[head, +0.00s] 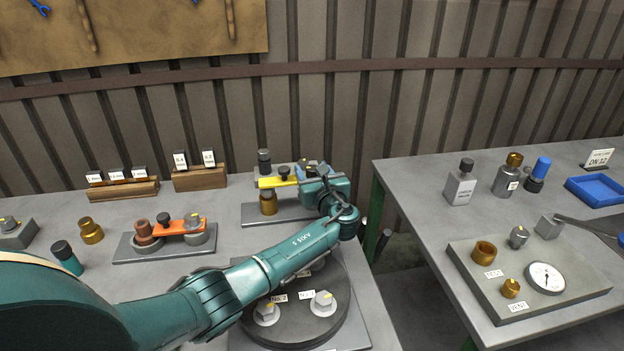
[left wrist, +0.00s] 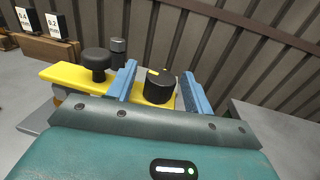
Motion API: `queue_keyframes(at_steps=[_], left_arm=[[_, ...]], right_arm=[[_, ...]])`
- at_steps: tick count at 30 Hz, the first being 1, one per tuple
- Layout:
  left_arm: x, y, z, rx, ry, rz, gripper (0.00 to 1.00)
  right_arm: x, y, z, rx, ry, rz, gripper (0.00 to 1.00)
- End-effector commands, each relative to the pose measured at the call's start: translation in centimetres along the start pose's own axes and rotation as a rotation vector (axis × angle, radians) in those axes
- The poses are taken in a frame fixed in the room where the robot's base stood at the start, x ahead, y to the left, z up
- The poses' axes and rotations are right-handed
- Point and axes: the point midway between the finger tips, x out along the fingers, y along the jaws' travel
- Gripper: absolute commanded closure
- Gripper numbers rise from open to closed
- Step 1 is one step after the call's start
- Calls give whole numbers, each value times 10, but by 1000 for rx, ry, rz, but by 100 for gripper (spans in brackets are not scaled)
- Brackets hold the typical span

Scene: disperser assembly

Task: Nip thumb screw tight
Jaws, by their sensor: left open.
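A yellow bar (head: 270,182) sits on a stand at the back of the left table. It also shows in the left wrist view (left wrist: 62,72). A black round knob with a yellow mark on top, which looks like the thumb screw (left wrist: 160,88), stands at the bar's right end. My left gripper (left wrist: 157,76) is open, with one blue finger on each side of this knob. Gaps show between knob and fingers. In the head view my left gripper (head: 308,170) covers that end of the bar. A second black knob (left wrist: 97,62) stands further left. My right gripper is out of view.
An orange bar (head: 178,228) on a grey plate lies to the left. A round dark plate with hex bolts (head: 323,302) is under my left arm. A dark cylinder (left wrist: 118,48) stands behind the bar. The right table (head: 420,190) is across a gap.

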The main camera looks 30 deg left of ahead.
Motion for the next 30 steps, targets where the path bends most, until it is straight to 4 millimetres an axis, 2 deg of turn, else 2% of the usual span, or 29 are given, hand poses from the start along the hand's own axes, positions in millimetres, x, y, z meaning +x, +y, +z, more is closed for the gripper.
queue_keyframes(at_steps=[3,11,27,30], left_arm=[[6,0,0,-1,-1,1,49],[6,0,1,0,-1,1,49],[6,0,1,0,0,0,92],[6,0,1,0,0,-1,93]], right_arm=[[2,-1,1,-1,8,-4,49],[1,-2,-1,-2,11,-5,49],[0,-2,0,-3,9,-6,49],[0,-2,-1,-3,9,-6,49]])
